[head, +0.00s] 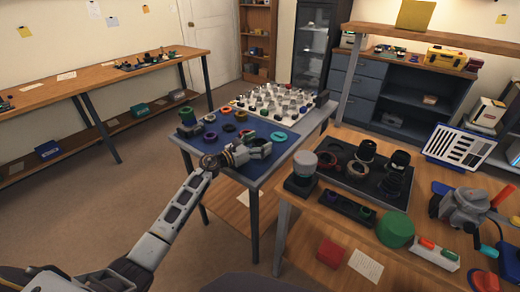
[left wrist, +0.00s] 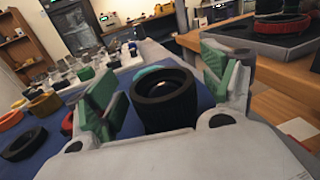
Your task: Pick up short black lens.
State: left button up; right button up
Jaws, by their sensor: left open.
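A short black lens (left wrist: 165,105) stands upright on the blue mat (left wrist: 50,145) in the left wrist view, its open end facing up. My left gripper (left wrist: 160,78) is open, with its green-padded fingers on either side of the lens; a gap shows at the left, and contact at the right is hard to judge. In the head view my left gripper (head: 258,149) is low over the near right part of the blue mat (head: 257,123). It hides most of the lens there. My right gripper does not show.
Several coloured rings lie left of the lens; a teal ring (head: 278,136) is just behind it. A white tray (head: 303,117) of small parts stands farther back.

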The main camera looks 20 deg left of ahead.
aim_at(260, 143)
pick_arm(q)
jog(key=shift+d, duration=0.1)
dwell(0.4)
jog(key=shift+w, duration=0.1)
jog(key=c, duration=1.3)
jog(key=shift+r, duration=0.15)
